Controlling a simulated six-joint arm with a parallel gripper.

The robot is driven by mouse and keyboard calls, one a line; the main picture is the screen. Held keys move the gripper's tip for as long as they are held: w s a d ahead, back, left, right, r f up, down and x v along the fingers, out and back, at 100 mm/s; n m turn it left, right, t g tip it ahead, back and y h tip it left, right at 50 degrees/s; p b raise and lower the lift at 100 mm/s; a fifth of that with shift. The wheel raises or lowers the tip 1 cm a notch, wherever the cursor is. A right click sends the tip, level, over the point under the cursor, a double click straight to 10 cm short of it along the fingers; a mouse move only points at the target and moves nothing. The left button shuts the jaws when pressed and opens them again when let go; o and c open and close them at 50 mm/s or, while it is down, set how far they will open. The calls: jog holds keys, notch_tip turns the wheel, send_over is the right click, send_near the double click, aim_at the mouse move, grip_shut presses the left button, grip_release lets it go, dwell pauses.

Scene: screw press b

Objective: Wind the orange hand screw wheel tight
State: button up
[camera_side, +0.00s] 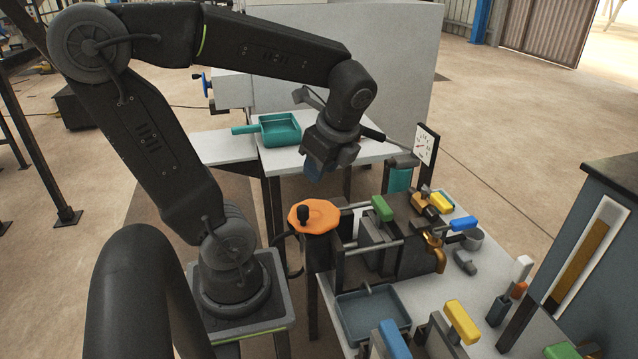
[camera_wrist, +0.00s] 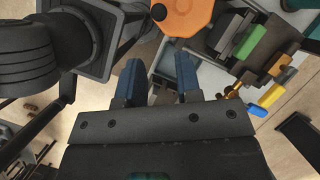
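The orange hand screw wheel (camera_side: 315,216) is an octagonal disc with a black knob on top, at the left end of the screw press (camera_side: 375,240). In the wrist view the wheel (camera_wrist: 183,14) shows at the top edge, partly cut off. My gripper (camera_side: 314,172) hangs above and behind the wheel in the side view, apart from it. In the wrist view its two blue fingers (camera_wrist: 158,75) are spread with a gap between them and nothing held. The side view does not show the finger gap clearly.
A dial gauge (camera_side: 425,148) rises behind. A blue-grey tray (camera_side: 372,316) lies in front. A teal tray (camera_side: 281,129) sits on the back table.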

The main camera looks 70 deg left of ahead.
jog(key=n, duration=0.4)
jog(key=shift+w+n, duration=0.3)
jog(key=shift+w, duration=0.1)
jog(key=shift+c, duration=1.4)
jog(key=n, duration=0.5)
jog(key=shift+w+d+f, duration=0.1)
jog(key=shift+w+d, duration=0.05)
jog(key=shift+w, duration=0.25)
grip_shut()
jog(key=n+g+h, duration=0.2)
jog(key=n, duration=2.9)
send_over(318, 227)
jog(key=w, duration=0.1)
jog(key=f, duration=1)
jog(key=shift+d+f, duration=0.25)
jog(key=shift+d, duration=0.1)
jog(key=shift+s+a, duration=0.35)
jog(key=shift+s, duration=0.15)
